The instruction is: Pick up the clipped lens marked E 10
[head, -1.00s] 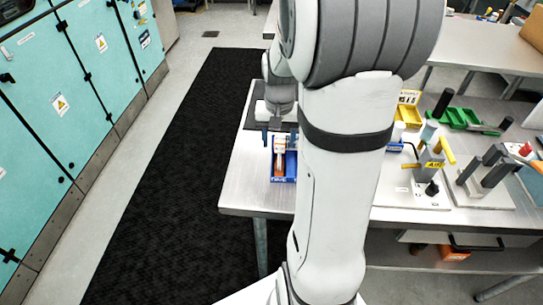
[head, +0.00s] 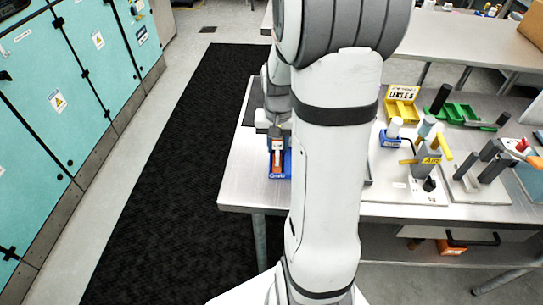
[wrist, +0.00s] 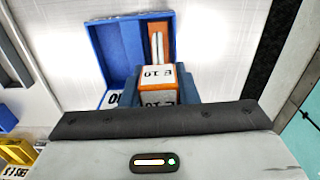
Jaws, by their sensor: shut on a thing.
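The clipped lens marked E 10 (wrist: 158,78) is a small white block with orange edges, seen in the wrist view between the two dark blue fingers of my gripper (wrist: 158,92). The fingers are shut on it. An orange panel with two pale prongs shows just behind it. A blue bin (wrist: 88,50) stands around and behind it; I cannot tell whether the lens still touches the bin. In the head view my gripper (head: 276,133) is above the blue bin (head: 288,165), with an orange piece showing below it.
A yellow bin (head: 401,106) and a green tray (head: 462,112) stand to the right on the metal bench (head: 245,180). Several grey and black upright fixtures stand on plates at the right. My arm hides the bench middle. The bench's left front corner is clear.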

